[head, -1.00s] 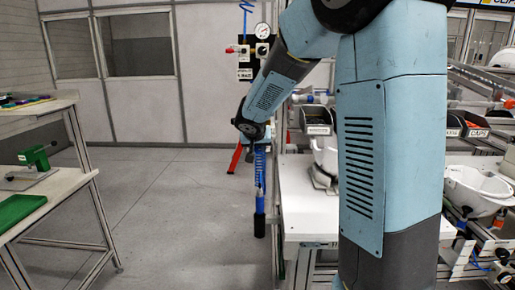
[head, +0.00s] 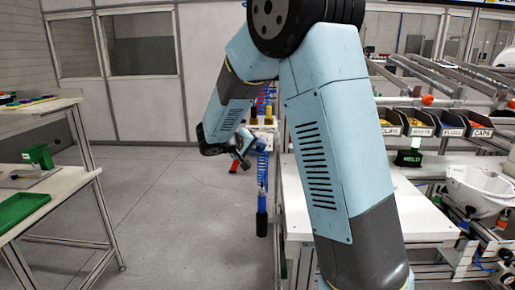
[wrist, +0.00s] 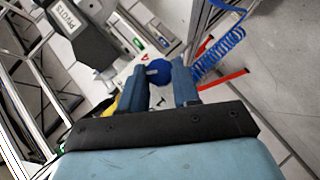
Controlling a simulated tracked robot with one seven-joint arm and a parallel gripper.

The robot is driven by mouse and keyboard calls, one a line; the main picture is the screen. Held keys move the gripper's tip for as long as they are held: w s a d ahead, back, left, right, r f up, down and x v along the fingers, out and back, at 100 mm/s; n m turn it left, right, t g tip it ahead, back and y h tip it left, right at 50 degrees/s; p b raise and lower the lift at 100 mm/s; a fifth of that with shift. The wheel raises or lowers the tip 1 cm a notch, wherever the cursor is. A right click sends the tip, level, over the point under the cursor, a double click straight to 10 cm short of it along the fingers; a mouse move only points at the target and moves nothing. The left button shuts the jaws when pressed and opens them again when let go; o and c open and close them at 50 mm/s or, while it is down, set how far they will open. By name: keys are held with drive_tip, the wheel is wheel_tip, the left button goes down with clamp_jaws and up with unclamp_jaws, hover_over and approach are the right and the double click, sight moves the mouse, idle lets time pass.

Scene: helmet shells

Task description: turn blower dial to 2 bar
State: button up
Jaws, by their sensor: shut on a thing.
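In the wrist view a round blue knob with a small pale mark, which looks like the blower dial (wrist: 157,72), sits between the fingertips of my gripper (wrist: 160,82). The fingers are apart and closed on its sides. In the head view my gripper (head: 241,146) is beside the fittings on the stand, and the dial cannot be made out there. The pressure gauge is hidden behind my arm, so its reading cannot be seen. A blue coiled hose with the blower (head: 262,200) hangs below; the coil (wrist: 222,52) also shows in the wrist view.
A white workbench (head: 425,218) with labelled bins (head: 420,125) stands at the right, with a white helmet shell (head: 478,188) beside it. A table with a green tray (head: 20,207) is at the left. The floor between (head: 180,220) is clear.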

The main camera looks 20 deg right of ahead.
drive_tip(key=shift+a+f+n+t+h, duration=0.15)
drive_tip(key=shift+n+h, duration=0.4)
drive_tip(key=shift+h, duration=0.05)
drive_tip(key=shift+a+f+n+t+h, duration=0.15)
drive_tip(key=shift+n+h, duration=0.4)
drive_tip(key=shift+h, duration=0.05)
drive_tip(key=shift+f+n+h, duration=0.25)
drive_tip(key=shift+n+h, duration=0.75)
drive_tip(key=shift+h, duration=0.1)
drive_tip(key=shift+t, duration=0.3)
drive_tip(key=o, duration=1.1)
drive_tip(key=shift+c, duration=0.2)
drive_tip(key=v, duration=1.3)
drive_tip(key=shift+a+f, duration=0.15)
drive_tip(key=shift+a, duration=0.2)
